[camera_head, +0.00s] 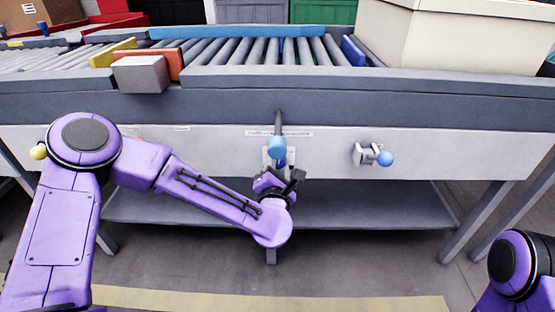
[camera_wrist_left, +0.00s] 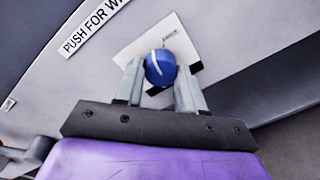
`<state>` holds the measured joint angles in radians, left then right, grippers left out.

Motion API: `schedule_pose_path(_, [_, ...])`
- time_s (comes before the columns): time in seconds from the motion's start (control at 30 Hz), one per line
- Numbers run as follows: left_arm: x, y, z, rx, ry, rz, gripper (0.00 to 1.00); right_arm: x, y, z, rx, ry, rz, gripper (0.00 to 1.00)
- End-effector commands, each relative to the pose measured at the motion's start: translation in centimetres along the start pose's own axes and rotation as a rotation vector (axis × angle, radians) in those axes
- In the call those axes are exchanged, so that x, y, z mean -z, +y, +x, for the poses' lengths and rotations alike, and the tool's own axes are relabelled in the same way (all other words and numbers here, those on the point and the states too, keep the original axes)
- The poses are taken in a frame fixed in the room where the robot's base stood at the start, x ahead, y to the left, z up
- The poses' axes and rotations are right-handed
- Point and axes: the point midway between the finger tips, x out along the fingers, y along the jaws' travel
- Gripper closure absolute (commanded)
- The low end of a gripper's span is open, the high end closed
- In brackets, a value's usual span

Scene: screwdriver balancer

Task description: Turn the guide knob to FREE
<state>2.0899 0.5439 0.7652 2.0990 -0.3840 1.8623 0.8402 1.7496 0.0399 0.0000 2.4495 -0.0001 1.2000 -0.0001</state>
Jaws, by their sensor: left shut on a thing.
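The guide knob (camera_wrist_left: 160,68) is a round blue knob with a white pointer line, in front of a white plate (camera_wrist_left: 150,42) on the grey front panel. My left gripper (camera_wrist_left: 158,82) has its two grey fingers on either side of the knob and is shut on it. The plate's markings are mostly hidden or too small to read, so I cannot tell the knob's setting. My right gripper is out of view.
Another blue-ended handle (camera_head: 385,159) sticks out to the right. A roller conveyor (camera_head: 250,52) runs above the panel, with a grey block (camera_head: 140,74) at its left front. A shelf (camera_head: 350,209) lies below.

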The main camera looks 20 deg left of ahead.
Motion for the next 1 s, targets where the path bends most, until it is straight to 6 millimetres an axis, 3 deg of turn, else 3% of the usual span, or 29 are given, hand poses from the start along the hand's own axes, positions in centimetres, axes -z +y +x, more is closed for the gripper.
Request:
schedule_pose_path(0.1, [-0.2,0.3,-0.1,0.000,0.009,0.111,0.92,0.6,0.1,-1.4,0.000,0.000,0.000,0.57])
schedule_pose_path(0.5, [-0.1,0.2,-0.1,-0.004,0.029,0.435,0.92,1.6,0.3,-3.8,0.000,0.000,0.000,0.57])
schedule_pose_path(1.0, [0.1,0.1,-0.1,-0.005,0.039,0.602,0.92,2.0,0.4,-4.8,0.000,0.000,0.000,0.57])
